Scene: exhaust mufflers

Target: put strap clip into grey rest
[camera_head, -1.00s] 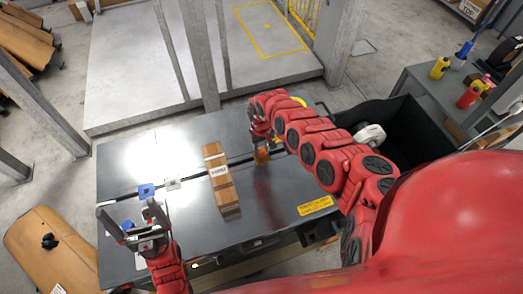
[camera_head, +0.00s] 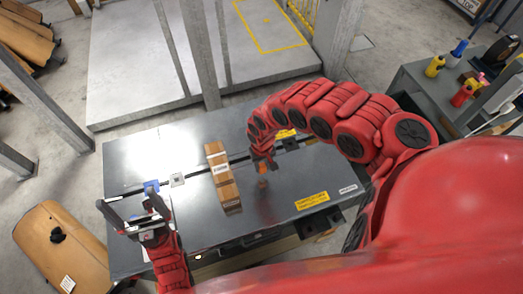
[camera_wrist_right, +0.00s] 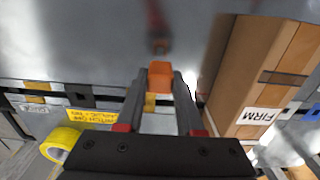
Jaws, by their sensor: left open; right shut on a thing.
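The orange strap clip (camera_head: 262,168) is held in my right gripper (camera_head: 263,160), to the right of the cardboard box. The right wrist view shows the clip (camera_wrist_right: 160,77) between the two fingertips (camera_wrist_right: 160,88), which are shut on it. It appears above the glossy dark table top, with a reddish reflection ahead of it. The grey rest (camera_head: 177,180) is a small pale square by the dark strip, left of the box. My left gripper (camera_head: 128,207) is open and empty at the table's left end, its right finger near a blue square (camera_head: 152,187) in the picture.
The long cardboard box (camera_head: 222,175) stands between the clip and the grey rest; in the right wrist view it (camera_wrist_right: 250,70) is close on the right. A yellow tape roll (camera_wrist_right: 60,145) shows at lower left there. The table's (camera_head: 280,205) front right is mostly clear.

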